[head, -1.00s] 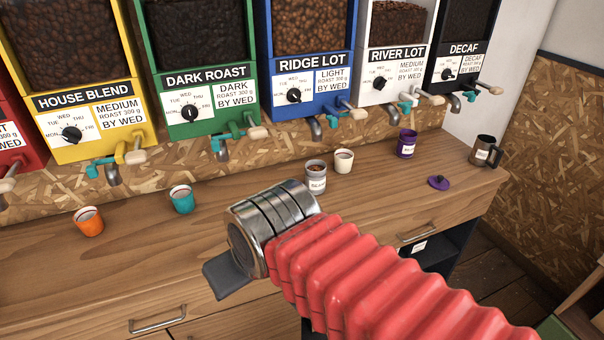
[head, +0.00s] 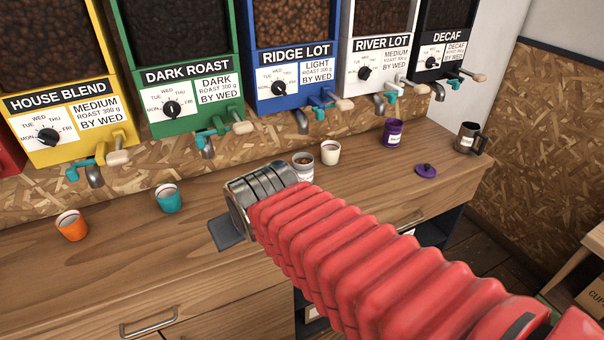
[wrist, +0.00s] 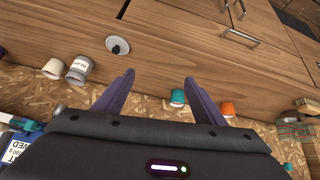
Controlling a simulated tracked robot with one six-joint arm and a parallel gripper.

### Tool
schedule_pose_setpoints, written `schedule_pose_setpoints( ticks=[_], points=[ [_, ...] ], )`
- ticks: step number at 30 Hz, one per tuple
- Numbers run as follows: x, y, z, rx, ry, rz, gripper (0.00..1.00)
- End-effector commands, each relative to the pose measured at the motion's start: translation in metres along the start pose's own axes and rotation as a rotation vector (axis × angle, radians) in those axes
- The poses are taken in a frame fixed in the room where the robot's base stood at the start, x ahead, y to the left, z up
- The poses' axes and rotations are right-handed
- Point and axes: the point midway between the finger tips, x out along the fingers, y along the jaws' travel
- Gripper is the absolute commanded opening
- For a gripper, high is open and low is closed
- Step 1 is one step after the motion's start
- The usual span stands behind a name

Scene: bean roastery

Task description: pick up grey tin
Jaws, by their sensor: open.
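The grey tin (head: 303,167) stands upright on the wooden counter, open at the top with brown beans inside. In the wrist view the grey tin (wrist: 79,69) is at the left with its white label showing. My gripper (wrist: 158,80) is open and empty over the counter, its two dark fingers apart. The tin is outside the fingers, to their left in the wrist view. In the head view one dark finger of my gripper (head: 226,235) shows, left of the tin and nearer the front. My red-sleeved arm hides part of the counter.
A cream cup (head: 330,152) stands close beside the tin. A purple tin (head: 392,133), purple lid (head: 426,171) and dark mug (head: 467,138) are farther right. Teal (head: 168,198) and orange (head: 71,225) cups stand left. A grey lid (wrist: 117,45) lies on the counter. Dispensers line the back.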

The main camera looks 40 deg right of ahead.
Motion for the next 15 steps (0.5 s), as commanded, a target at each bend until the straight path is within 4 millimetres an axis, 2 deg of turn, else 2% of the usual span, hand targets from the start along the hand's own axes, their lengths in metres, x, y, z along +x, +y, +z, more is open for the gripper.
schedule_pose_setpoints(
  ticks=[1,3,6,15],
  points=[
    [0.013,0.015,-0.008,0.024,0.02,0.029,0.68],
    [0.029,0.035,-0.021,0.05,0.06,0.065,0.73],
    [0.049,0.063,-0.037,0.08,0.117,0.111,0.74],
    [0.102,0.147,-0.064,0.15,0.283,0.206,0.74]
  ],
)
